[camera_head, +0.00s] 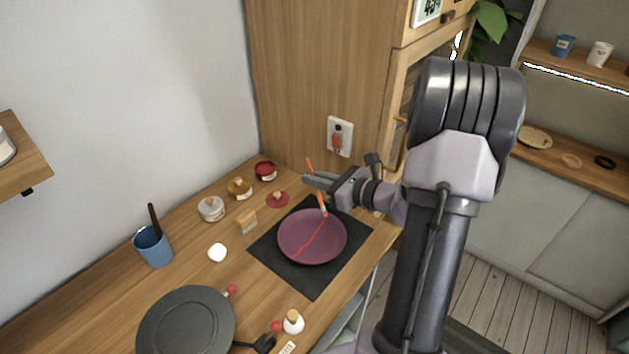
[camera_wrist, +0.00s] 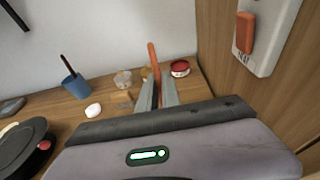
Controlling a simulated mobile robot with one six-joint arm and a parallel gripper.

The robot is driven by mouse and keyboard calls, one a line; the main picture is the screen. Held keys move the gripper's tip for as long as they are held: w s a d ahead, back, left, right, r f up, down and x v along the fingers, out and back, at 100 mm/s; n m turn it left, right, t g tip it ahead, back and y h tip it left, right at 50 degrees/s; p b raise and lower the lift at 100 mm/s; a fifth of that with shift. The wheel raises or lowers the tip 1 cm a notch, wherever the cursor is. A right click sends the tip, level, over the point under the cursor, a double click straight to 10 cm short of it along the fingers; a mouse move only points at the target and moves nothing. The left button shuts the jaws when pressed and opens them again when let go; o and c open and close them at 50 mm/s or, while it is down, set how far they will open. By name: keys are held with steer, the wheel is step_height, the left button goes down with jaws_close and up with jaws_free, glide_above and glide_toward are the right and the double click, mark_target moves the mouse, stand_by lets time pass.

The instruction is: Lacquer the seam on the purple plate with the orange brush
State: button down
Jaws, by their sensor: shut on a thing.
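The purple plate (camera_head: 325,243) lies on a black mat (camera_head: 315,285) on the wooden counter. A red seam line (camera_head: 311,243) runs across it from the upper right to the lower left. My gripper (camera_head: 306,179) is shut on the orange brush (camera_head: 321,201) and holds it above the plate's far edge. The brush's lower end is at or just over the plate's upper rim; I cannot tell whether it touches. In the wrist view the brush (camera_wrist: 153,62) stands up between my fingers (camera_wrist: 157,92); the plate is hidden there.
A red pot (camera_head: 265,171), a gold pot (camera_head: 239,188) and a pale jar (camera_head: 211,209) stand along the wall. A blue cup (camera_head: 153,247) holds a dark stick. A dark round plate (camera_head: 186,325) lies at the front left.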

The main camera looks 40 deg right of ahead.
steer(key=shift+r+p, duration=2.25)
steer(key=shift+r, duration=0.7)
